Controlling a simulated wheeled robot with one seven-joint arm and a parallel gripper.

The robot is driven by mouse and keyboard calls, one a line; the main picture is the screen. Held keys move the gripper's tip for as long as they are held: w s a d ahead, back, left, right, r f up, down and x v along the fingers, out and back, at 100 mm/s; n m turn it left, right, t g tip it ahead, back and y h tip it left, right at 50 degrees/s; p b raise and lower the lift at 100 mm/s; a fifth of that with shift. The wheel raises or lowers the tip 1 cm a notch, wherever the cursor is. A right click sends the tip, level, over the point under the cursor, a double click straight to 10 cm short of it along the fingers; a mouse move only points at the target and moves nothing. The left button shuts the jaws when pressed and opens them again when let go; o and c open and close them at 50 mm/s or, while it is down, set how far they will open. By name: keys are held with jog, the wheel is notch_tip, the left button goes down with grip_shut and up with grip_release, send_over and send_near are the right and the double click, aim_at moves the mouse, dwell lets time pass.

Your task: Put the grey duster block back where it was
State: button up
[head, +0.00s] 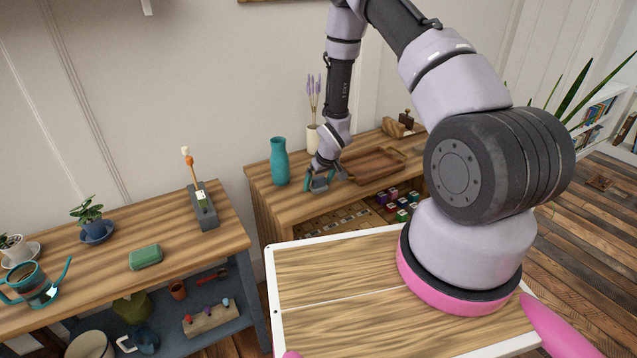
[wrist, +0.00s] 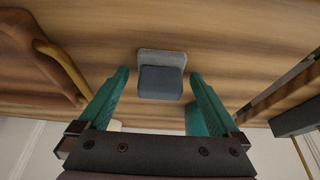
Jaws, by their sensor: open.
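The grey duster block (wrist: 161,82), dark grey with a lighter grey layer, rests on the wooden tabletop in the wrist view. My gripper (wrist: 158,76) is open, with its teal fingers on either side of the block and a gap at each side. The block is not held. I cannot tell how far the fingertips are above the wood. In the head view my gripper (head: 319,181) is low over the back wooden table (head: 262,177), between a teal vase and a wooden tray; the block is hard to tell from the gripper there.
The teal vase (head: 280,161) stands left of my gripper, and the wooden tray (head: 372,166) lies to its right. A pale vase with lavender (head: 312,138) stands behind. The left bench holds a green block (head: 145,257), a dark holder (head: 203,207) and plants.

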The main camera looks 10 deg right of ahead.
jog(key=s+d+r+m, duration=0.1)
jog(key=s+d+r, duration=0.15)
jog(key=r, duration=0.95)
jog(key=s+d+r+m+t+h, duration=0.1)
jog(key=s+d+r, duration=0.15)
jog(key=r, duration=0.95)
jog(key=s+d+r+m, duration=0.15)
jog(key=s+r, duration=0.25)
jog(key=r, duration=0.8)
jog(key=s+r+m+t+y, duration=0.1)
jog(key=s+r+m, duration=0.3)
jog(key=s+r, duration=1.3)
jog(key=s, duration=0.4)
jog(key=shift+a+t+y, duration=0.3)
jog(key=shift+a+y, duration=0.1)
